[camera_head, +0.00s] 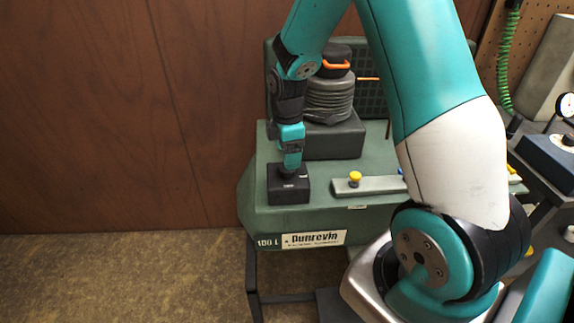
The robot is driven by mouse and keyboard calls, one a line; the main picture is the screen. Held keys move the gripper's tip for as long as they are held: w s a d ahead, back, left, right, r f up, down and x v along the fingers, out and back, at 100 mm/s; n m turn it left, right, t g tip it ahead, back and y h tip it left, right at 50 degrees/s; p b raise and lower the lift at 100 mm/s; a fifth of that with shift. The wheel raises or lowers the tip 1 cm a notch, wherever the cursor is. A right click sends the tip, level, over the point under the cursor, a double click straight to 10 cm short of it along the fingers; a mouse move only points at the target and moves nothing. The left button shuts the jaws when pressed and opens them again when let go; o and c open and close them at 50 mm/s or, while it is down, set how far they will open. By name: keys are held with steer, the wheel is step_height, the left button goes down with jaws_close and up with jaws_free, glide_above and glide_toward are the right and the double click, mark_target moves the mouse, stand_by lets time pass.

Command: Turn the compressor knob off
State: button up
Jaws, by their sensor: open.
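The green compressor (262,205), with a "Dunrevin" label (313,239) on its front, stands in the middle of the head view. A black switch box (290,191) sits on its front left, with a dark round knob (287,171) on top. My gripper (290,166) points straight down at this knob from directly above. Its jaws are open and their tips are right at the knob. The jaws partly hide the knob, so I cannot tell whether they touch it or which way it is turned.
A yellow knob (355,177) stands on a pale strip (372,186) right of the box. A ribbed grey motor (331,98) rises behind. My own arm covers the compressor's right side. A gauge (567,104) stands at far right. The floor at left (110,275) is clear.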

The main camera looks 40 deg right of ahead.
mark_target(283, 172)
step_height(283, 172, down, 5)
stand_by(0.3)
steer(key=c, duration=0.9)
